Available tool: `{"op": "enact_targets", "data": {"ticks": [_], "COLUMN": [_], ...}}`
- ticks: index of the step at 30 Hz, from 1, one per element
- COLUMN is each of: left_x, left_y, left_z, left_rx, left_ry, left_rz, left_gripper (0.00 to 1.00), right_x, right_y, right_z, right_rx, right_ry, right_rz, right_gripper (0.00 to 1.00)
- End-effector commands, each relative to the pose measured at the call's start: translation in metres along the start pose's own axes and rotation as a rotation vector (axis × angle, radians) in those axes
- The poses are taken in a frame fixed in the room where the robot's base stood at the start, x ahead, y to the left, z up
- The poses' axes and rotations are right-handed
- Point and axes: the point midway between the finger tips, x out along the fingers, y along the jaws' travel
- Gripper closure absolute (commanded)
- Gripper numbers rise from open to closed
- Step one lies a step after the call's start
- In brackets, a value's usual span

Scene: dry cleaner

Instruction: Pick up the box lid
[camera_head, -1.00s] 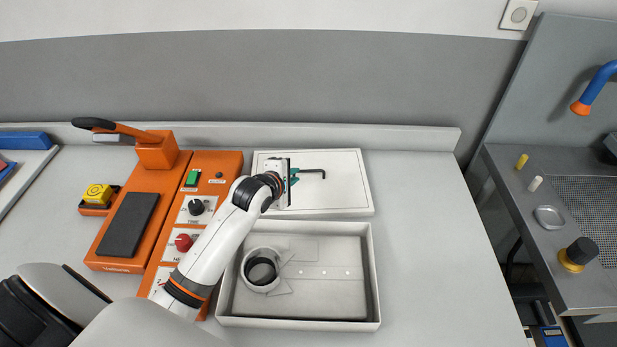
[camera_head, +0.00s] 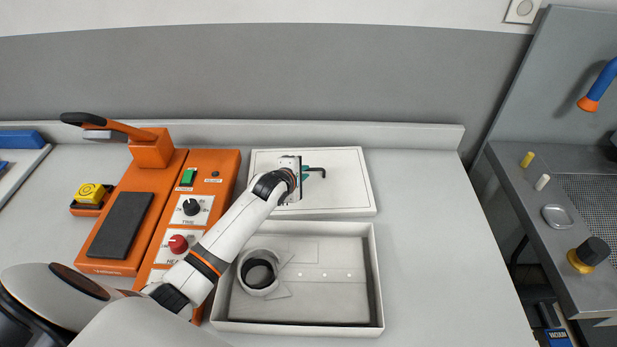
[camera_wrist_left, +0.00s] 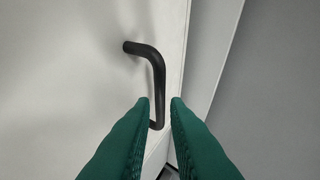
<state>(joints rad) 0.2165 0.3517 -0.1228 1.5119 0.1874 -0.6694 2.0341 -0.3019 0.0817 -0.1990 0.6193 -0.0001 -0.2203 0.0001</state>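The box lid (camera_head: 345,195) is a flat white panel lying on the counter behind the open box (camera_head: 376,290). Its black bar handle (camera_head: 318,170) shows just right of my left gripper (camera_head: 304,176). In the left wrist view, the green fingers of the left gripper (camera_wrist_left: 160,103) are open. The near end of the handle (camera_wrist_left: 158,78) shows at the gap between the fingertips, close to the left finger; I cannot tell whether they touch. My left forearm passes over the box's left side. My right gripper is not in view.
An orange press machine (camera_head: 133,225) with knobs stands to the left. The box holds a round white ring (camera_head: 258,250). The counter right of the lid and box is clear (camera_head: 430,230). A grey metal worktable (camera_head: 545,225) stands at the far right.

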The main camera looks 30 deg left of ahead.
Motion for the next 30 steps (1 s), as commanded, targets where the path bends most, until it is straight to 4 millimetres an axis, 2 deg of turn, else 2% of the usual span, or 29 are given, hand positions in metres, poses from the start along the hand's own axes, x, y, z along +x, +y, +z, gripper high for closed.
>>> {"op": "enact_targets", "data": {"ticks": [7,12,21,22,24,30], "left_x": [0.028,0.045,0.049,0.049,0.049,0.049], "left_y": [-0.001,0.001,0.001,0.001,0.001,0.001], "left_z": [-0.002,-0.002,-0.001,-0.001,-0.001,-0.001], "left_rx": [0.001,-0.001,0.000,0.000,0.000,0.000], "left_ry": [-0.001,0.000,0.000,0.000,0.000,0.000], "left_rz": [0.000,0.000,0.000,0.000,0.000,0.000], "left_gripper": [0.86,0.86,0.86,0.87,0.99,1.00], "right_x": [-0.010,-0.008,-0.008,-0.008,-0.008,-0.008], "right_y": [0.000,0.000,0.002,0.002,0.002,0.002], "right_z": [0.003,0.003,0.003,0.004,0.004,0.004], "right_rx": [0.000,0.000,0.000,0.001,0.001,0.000], "right_ry": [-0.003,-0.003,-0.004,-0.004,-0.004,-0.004], "right_rz": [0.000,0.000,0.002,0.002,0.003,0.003], "right_gripper": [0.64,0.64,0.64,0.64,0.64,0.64]}}
